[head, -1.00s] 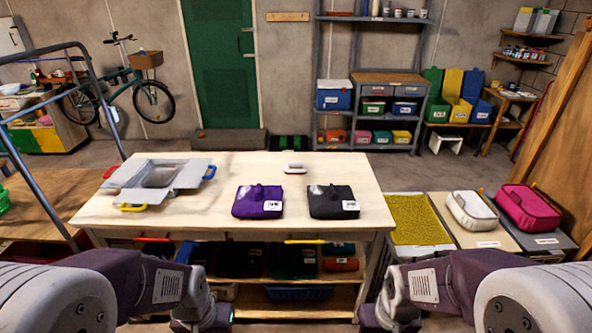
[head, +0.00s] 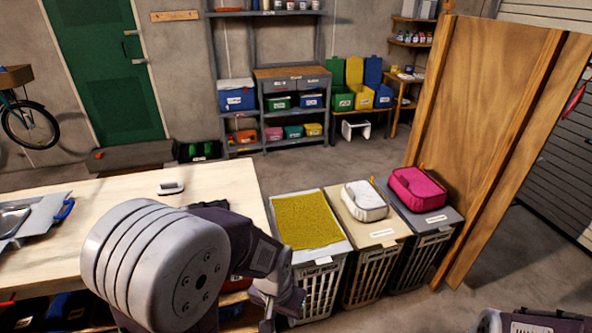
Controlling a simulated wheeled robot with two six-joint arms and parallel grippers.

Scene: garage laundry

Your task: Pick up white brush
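A small white brush (head: 171,187) with a darker underside lies on the pale wooden worktable (head: 215,180), near its far edge. My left arm reaches across the front of the table, and its gripper (head: 267,323) is low at the bottom edge of the head view, beside the table's right side. It is well apart from the brush, and its fingers are too cut off to tell open from shut. Only a piece of my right arm shows in the bottom right corner; its gripper is out of view.
Right of the table stand three hampers: one with a yellow top (head: 308,220), one with a white pouch (head: 365,200), one with a pink pouch (head: 417,188). A grey metal tray (head: 22,222) lies at the table's left. A wooden panel (head: 490,130) stands at the right.

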